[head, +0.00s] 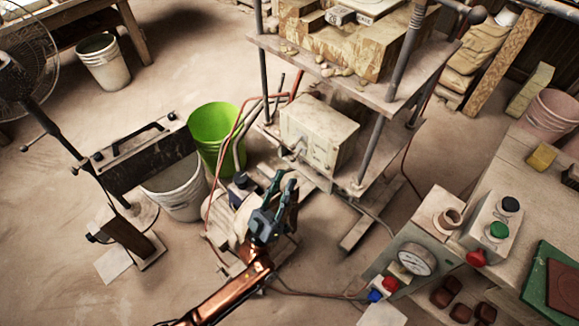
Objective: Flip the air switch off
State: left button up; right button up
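A beige metal box (318,135) sits on the lower shelf of the press. A small metal fitting like a lever or valve (292,151) shows at its lower left, with hoses near it. I cannot tell for sure that this is the air switch, nor its setting. My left gripper (283,181) is just below and left of the box, its dark fingers pointing up and apart, with nothing seen between them. It looks apart from the box. My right gripper is not in view.
A green bucket (215,133) and a whitish bucket (178,188) stand left of the press. A gauge panel (412,260) with red and blue knobs is at lower right, beside a button box (492,222) on the workbench (510,165). Hoses run across the floor.

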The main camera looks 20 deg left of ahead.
pick_arm(q)
jog(key=v, duration=0.5)
jog(key=shift+f, duration=0.15)
dwell(0.3)
